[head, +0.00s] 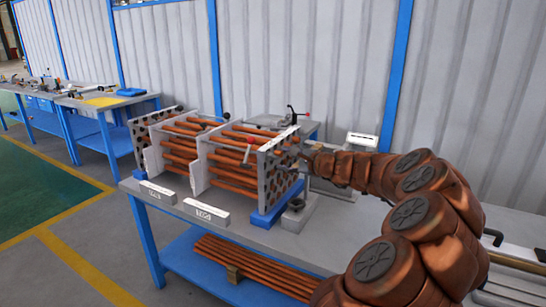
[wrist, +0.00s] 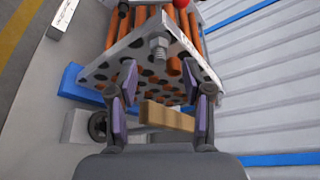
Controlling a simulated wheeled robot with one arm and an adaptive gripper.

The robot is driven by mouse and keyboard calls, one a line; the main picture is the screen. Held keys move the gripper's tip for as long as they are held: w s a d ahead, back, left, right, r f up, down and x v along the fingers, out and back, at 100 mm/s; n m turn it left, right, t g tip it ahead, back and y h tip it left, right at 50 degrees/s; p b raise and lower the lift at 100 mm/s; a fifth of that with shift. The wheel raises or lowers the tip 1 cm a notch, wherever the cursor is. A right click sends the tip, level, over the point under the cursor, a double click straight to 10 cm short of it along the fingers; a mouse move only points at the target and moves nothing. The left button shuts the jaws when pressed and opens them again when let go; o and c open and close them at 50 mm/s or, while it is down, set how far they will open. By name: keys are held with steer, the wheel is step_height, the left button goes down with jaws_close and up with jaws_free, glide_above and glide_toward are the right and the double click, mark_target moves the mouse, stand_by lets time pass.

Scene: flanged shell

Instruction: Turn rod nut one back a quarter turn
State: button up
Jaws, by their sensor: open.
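A silver hex nut with a threaded end (wrist: 159,47) stands out near one edge of the perforated end plate (wrist: 205,62) in the wrist view. I cannot read any marking that numbers it. My gripper (wrist: 160,82) has its two fingers spread, with purple pads facing each other. The fingers are empty and the nut appears beyond the gap between the tips, apart from both. In the head view my gripper (head: 304,153) is beside the right face of the end plate (head: 278,170), and the nut is too small to make out there.
Copper rods (head: 235,170) run through several upright plates on the grey bench (head: 260,238). A wooden block (wrist: 167,117) shows between my fingers, lower in the wrist view. A grey holed block (head: 297,209) sits near the plate.

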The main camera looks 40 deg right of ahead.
mark_target(272, 157)
steer(key=shift+x, duration=2.7)
jaws_close()
